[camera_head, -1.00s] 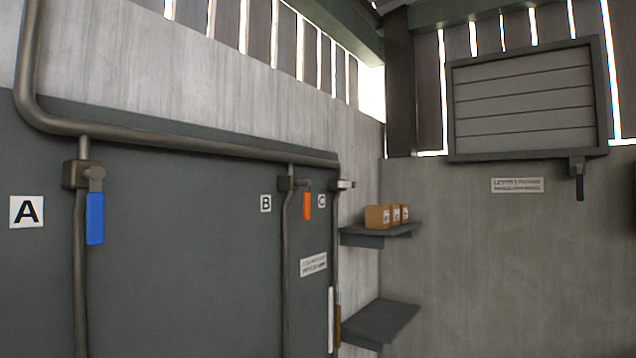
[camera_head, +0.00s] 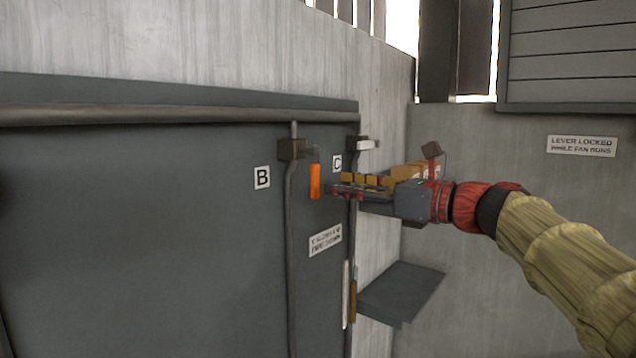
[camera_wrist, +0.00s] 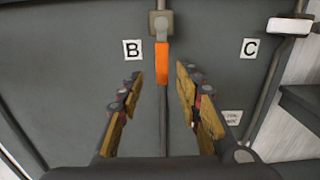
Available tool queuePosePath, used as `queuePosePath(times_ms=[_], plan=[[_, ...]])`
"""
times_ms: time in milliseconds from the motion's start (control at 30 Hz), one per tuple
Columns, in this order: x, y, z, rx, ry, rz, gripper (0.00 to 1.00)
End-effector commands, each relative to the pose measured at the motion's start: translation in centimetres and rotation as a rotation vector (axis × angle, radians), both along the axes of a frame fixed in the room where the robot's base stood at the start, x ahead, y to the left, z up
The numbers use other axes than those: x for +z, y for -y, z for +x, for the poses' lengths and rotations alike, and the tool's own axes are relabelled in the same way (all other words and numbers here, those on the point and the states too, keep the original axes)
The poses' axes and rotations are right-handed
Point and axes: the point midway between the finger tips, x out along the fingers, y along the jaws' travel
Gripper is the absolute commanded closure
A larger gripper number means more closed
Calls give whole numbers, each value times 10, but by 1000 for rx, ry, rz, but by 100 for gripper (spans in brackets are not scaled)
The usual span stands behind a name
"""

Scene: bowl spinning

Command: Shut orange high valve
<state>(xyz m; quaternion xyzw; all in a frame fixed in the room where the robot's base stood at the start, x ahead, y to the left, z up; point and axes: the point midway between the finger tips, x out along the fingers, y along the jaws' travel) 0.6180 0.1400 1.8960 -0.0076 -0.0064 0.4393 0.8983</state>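The orange valve handle (camera_head: 315,181) hangs straight down from its valve body (camera_head: 292,150) on a vertical pipe, beside the label B (camera_head: 262,178). In the wrist view the orange handle (camera_wrist: 162,63) stands ahead of my gripper, between the lines of its two fingers. My gripper (camera_head: 334,190) reaches in from the right, its fingertips just right of the handle in the head view. In the wrist view my gripper (camera_wrist: 160,85) has its fingers spread apart with nothing between them. I cannot tell the exact gap to the handle.
A white handle (camera_head: 367,145) by label C (camera_head: 337,163) is close to the right. Shelves, the lower one (camera_head: 400,292) bare, jut out behind my gripper. A thick pipe (camera_head: 180,113) runs above. The grey panel (camera_head: 140,230) left of B is clear.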

Motion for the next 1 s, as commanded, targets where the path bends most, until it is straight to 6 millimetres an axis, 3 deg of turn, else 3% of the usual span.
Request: queuePosePath(times_ms=[533,1000], plan=[[0,-53,41,1,-17,8,65],[-2,-61,49,-1,-17,8,67]])
